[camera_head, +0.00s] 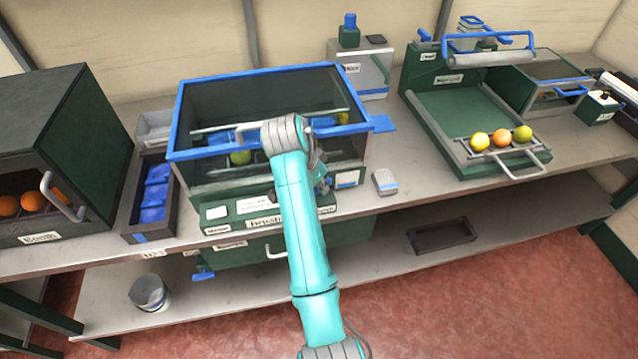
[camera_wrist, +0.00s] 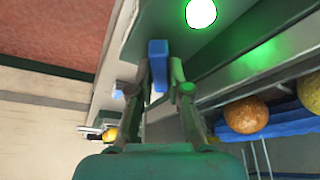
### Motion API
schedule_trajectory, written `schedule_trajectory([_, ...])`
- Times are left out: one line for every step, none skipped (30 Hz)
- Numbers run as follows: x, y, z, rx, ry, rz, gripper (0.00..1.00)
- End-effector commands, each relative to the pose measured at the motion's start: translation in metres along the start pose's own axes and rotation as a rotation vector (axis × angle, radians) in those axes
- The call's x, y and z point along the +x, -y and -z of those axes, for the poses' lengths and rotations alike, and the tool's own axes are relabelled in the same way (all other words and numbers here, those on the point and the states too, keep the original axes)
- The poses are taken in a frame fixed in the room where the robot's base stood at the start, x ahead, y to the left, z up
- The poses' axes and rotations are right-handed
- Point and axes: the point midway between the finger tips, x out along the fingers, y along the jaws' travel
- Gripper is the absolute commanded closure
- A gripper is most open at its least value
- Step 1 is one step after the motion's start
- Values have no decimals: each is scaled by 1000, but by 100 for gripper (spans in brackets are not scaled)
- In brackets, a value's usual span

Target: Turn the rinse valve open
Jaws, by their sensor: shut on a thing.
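The rinse valve shows in the wrist view as a small blue handle (camera_wrist: 158,62) standing out from the green front panel of the brush washer. My gripper (camera_wrist: 159,84) is shut on this handle, with one fingertip on each side of it. A round green lamp (camera_wrist: 201,13) glows on the panel beside it. In the head view the washer (camera_head: 265,71) is a clear-walled tank with a blue rim, and my turquoise arm reaches across its front. The handle is hidden there behind my wrist.
Fruit (camera_wrist: 246,115) lies on blue rollers inside the washer. A grey box (camera_head: 385,182) lies right of my wrist. A crate of blue items (camera_head: 131,217) and a dark booth (camera_head: 60,130) stand left. A green tilted tray (camera_head: 470,112) with three fruits stands right.

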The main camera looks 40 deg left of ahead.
Motion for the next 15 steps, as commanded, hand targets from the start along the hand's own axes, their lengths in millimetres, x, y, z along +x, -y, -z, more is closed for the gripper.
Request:
schedule_trajectory([0,-1,0,-31,0,13,100])
schedule_trajectory([0,-1,0,-54,0,23,100])
schedule_trajectory([1,-1,-1,-86,1,36,100])
schedule_trajectory([1,-2,-1,-111,1,46,100])
schedule_trajectory([1,-2,0,-136,1,56,100])
schedule_trajectory([0,-2,0,-171,0,72,100])
schedule_trajectory([0,-2,0,-197,0,83,100])
schedule_trajectory([1,-2,0,-223,0,93,100])
schedule_trajectory([1,-2,0,-259,1,108,100])
schedule_trajectory([1,-3,0,-285,1,119,100])
schedule_trajectory([1,-3,0,-311,1,129,100])
schedule_trajectory([1,-3,0,-347,1,144,100])
schedule_trajectory([1,-3,0,-374,1,155,100])
schedule_trajectory([1,-3,0,-400,0,166,100])
schedule_trajectory([0,-3,0,-435,0,182,100])
